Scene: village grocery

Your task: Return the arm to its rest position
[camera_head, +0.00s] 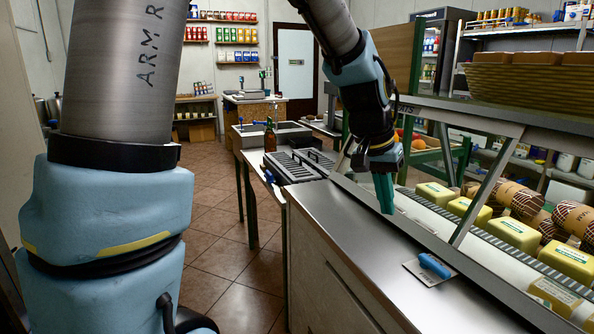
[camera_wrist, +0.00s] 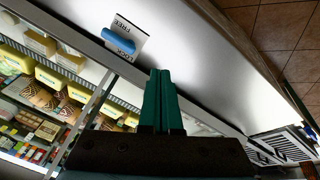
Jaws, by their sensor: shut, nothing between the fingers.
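My gripper (camera_head: 384,192) has green fingers and hangs pointing down above the steel counter (camera_head: 338,226), near the edge of the display case. In the wrist view the green fingers (camera_wrist: 161,80) are pressed together with nothing between them. My arm comes down from the top of the head view, and its large upper link and blue joint fill the left side. The gripper appears apart from the counter and the case.
A blue-handled sliding latch (camera_head: 434,266) on a white plate lies on the counter. The glass case holds yellow blocks (camera_head: 511,234) and netted rolls (camera_head: 519,198). Tiled floor (camera_head: 222,252) is free at left.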

